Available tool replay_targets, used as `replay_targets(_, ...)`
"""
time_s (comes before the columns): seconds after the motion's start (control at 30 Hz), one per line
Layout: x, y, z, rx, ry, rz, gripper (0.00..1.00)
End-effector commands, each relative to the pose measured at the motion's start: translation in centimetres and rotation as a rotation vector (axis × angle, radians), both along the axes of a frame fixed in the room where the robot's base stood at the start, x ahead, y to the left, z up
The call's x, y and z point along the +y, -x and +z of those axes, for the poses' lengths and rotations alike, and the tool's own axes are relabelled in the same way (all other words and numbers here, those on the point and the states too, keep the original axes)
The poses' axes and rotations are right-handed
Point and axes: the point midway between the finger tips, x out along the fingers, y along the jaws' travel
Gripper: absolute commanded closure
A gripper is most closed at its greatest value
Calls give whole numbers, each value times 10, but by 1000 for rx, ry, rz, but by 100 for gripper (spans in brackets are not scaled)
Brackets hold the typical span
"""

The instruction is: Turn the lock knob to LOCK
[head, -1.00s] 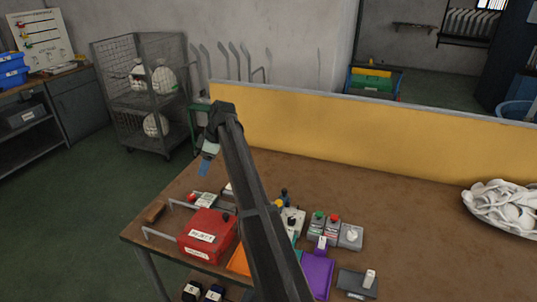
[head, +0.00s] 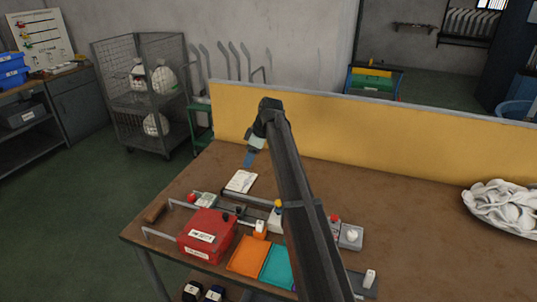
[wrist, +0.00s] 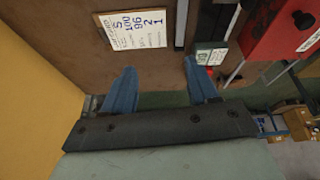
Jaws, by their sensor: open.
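No LOCK lettering is readable, so I cannot tell which knob is the lock knob. A dark knob (head: 225,217) stands on the lid of the red box (head: 198,250); it also shows at the upper right of the wrist view (wrist: 302,19). A pale round knob (head: 352,235) sits on a grey box right of my arm. My gripper (head: 249,161) is high above the bench's back left, apart from both knobs. In the wrist view its two blue fingers (wrist: 161,88) are spread with nothing between them.
A white card (head: 241,181) lies on the bench below my gripper. Orange (head: 248,256) and teal (head: 279,266) pads lie right of the red box. A yellow partition (head: 400,135) borders the back. My arm hides part of the controls. The bench's right middle is clear.

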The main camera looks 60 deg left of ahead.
Motion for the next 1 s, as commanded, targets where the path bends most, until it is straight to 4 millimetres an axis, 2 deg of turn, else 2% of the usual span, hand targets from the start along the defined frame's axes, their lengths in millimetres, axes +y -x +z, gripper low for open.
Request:
replay_targets(0.2, -8, -33, 0, -9, -3, -54, 41)
replay_targets(0.43, -14, -54, 0, -13, -6, -88, 41)
replay_targets(0.7, -16, -61, 0, -15, -7, -100, 41)
replay_targets(1.0, -14, -56, 0, -15, -8, -94, 41)
